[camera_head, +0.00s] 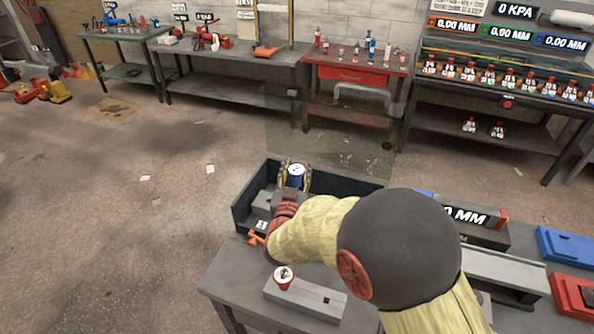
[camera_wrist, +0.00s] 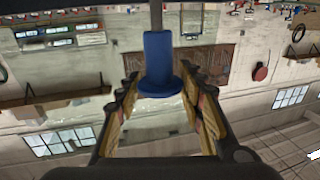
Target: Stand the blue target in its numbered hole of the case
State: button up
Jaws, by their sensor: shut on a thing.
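The blue target (camera_head: 296,181) has a pale top and stands about upright between the yellow-padded fingers of my gripper (camera_head: 296,176). In the wrist view the blue target (camera_wrist: 159,55) shows a wide round flange at one end, and my gripper (camera_wrist: 160,88) is shut on it. In the head view they are over a dark open-topped case (camera_head: 345,180) with grey blocks inside. A small white number label (camera_head: 261,226) shows at its front left. The target's lower end and the hole under it are hidden by my gripper and arm.
A clear panel (camera_head: 335,135) rises behind the case. Blue and red boxes lie at right; my arm covers the middle.

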aim_at(296, 184)
jog(key=shift+f+b, duration=2.15)
jog(key=shift+f, duration=0.8)
jog(key=shift+f+b, duration=1.3)
jog(key=shift+f, duration=0.05)
jog(key=shift+s+f, duration=0.1)
jog(key=shift+f, duration=0.05)
